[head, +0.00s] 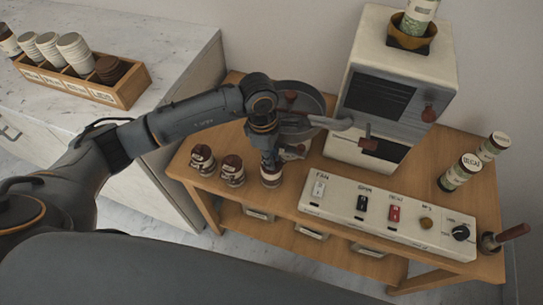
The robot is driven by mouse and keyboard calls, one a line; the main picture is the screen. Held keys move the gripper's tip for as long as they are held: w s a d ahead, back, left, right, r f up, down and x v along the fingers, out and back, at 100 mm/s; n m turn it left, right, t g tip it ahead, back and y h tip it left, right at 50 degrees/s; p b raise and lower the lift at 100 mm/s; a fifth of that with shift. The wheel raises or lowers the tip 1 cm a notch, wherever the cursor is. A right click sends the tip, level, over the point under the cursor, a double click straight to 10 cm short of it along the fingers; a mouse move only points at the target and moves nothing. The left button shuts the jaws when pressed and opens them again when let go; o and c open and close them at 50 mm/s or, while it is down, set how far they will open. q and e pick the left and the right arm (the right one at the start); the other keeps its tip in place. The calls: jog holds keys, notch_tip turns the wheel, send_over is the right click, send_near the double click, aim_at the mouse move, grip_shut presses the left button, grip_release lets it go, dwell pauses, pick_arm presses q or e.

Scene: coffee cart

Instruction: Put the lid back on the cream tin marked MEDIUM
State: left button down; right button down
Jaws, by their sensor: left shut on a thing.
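Three small tins with cream-and-brown labels stand in a row at the front left of the wooden cart. The left tin (202,160) and the middle tin (232,171) show dark brown tops. The right tin (271,180) is directly under my left gripper (269,161), which points down and is shut on what looks like the lid, at the tin's top. The fingers hide most of the lid, and I cannot tell whether it touches the rim. The tin labels are too small to read. My right gripper is not in view.
A round grey pan (308,98) sits behind my left gripper. The cream machine (400,55) stands at the back. A switch panel (390,212) lies right of the tins. A wooden cup box (122,93) is on the marble counter (165,40).

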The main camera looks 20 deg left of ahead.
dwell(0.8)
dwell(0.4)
pick_arm(q)
jog(key=c, duration=1.2)
grip_release()
jog(key=shift+o, duration=0.6)
jog(key=o, duration=0.4)
jog(key=shift+r, duration=0.1)
jog(key=shift+r+p, duration=1.5)
jog(key=shift+r, duration=1.95)
